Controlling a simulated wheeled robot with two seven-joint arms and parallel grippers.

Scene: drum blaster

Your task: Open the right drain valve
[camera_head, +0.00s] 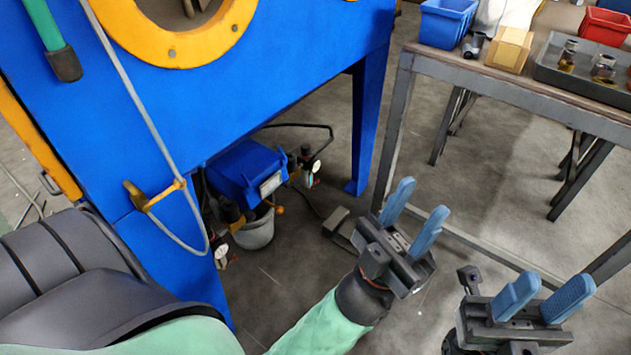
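Under the blue blaster cabinet (210,95) is a blue box-shaped unit (245,172) with dark fittings around it. A round gauge (316,166) sits at its right, and another small gauge (221,252) at its lower left. A small orange knob (279,210) shows at its lower right. I cannot tell which fitting is the right drain valve. My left gripper (421,202) is open and empty, to the right of these fittings and apart from them. My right gripper (556,286) is open and empty at the lower right, further away.
A grey bucket (254,234) stands under the unit. A blue cabinet leg (368,125) rises to its right. A workbench (520,87) with bins and a tray of jars stands at the upper right. A grey hose (140,105) hangs at the left. Floor between cabinet and bench is mostly clear.

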